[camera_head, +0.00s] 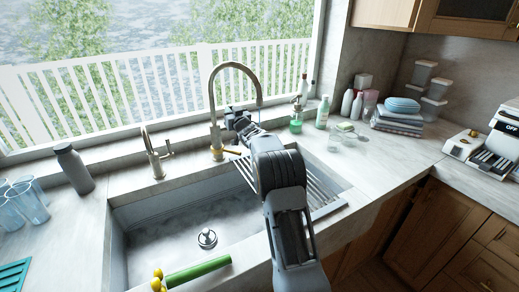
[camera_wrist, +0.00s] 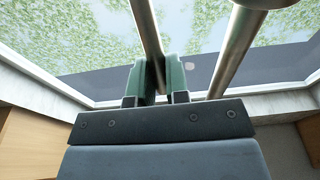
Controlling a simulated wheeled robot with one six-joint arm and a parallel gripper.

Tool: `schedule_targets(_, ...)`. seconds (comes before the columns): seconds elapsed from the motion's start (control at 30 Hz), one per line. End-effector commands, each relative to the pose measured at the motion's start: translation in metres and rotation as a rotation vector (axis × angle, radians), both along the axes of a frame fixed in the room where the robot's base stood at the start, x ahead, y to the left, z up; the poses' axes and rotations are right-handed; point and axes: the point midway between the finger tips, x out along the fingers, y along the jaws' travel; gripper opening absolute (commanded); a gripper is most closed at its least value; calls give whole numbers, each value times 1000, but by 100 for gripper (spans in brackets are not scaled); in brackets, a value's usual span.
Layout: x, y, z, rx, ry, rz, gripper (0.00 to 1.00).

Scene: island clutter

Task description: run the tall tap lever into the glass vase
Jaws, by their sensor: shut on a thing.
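The tall tap (camera_head: 212,100) rises behind the sink with a high arched neck. A brass-coloured part (camera_head: 232,150) shows at its base. My gripper (camera_wrist: 162,80) is at the tall tap, with its two green fingers shut on a thin metal bar, the tall tap lever (camera_wrist: 146,25). The thicker tap neck (camera_wrist: 232,50) stands just to the right of the fingers in the wrist view. In the head view my arm hides the area below the spout. I cannot make out the glass vase for sure; small clear glasses (camera_head: 335,140) stand on the right counter.
A shorter tap (camera_head: 154,152) and a grey bottle (camera_head: 74,168) stand to the left. A green soap bottle (camera_head: 296,120) stands behind.

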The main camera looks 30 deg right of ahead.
Motion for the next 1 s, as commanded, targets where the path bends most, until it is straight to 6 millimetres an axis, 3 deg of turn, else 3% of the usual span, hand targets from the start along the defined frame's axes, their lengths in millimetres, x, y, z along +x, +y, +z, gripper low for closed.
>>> schedule_targets(1.0, 6, 1, 4, 0, 65, 1, 0)
